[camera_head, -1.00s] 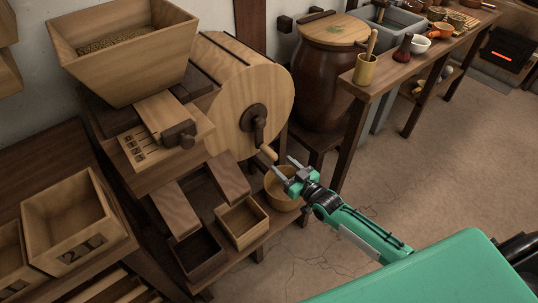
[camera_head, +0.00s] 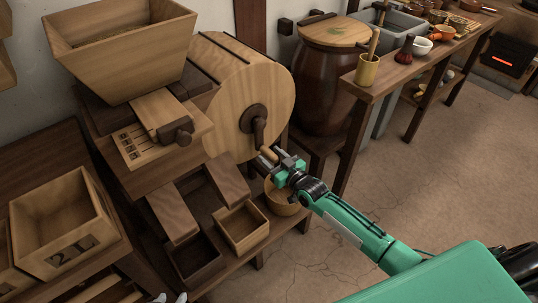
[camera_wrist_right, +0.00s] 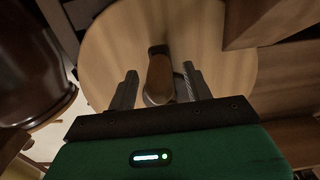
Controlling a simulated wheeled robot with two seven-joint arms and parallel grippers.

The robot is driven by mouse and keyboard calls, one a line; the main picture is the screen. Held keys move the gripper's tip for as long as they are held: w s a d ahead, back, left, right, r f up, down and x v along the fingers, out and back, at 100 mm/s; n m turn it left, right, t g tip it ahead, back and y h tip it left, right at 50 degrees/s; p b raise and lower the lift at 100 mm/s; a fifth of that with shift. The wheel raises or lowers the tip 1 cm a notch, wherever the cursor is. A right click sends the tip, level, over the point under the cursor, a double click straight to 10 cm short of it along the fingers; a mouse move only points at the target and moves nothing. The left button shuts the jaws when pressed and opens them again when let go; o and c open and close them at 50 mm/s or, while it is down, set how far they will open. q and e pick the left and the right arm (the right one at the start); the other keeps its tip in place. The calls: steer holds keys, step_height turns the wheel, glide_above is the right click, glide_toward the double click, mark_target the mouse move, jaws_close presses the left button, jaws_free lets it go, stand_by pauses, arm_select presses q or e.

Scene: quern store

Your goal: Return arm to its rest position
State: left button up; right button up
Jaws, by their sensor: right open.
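The mill's wooden drum (camera_head: 235,85) stands upright, with a dark crank (camera_head: 257,125) on its face. My right gripper is open around or just in front of the handle; contact cannot be told. Only the grey fingertips of my left gripper (camera_head: 170,298) show at the bottom edge, lower left; the rest is out of frame.
A wooden hopper (camera_head: 120,85) sits above the mill. Small open boxes (camera_head: 241,228) and a round tub (camera_head: 281,200) stand below. A box marked 2L (camera_head: 95,225) is at left. A dark barrel (camera_head: 325,90) and a long bench (camera_head: 390,75) stand behind. The floor at right is clear.

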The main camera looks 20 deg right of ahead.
steer(key=c, duration=1)
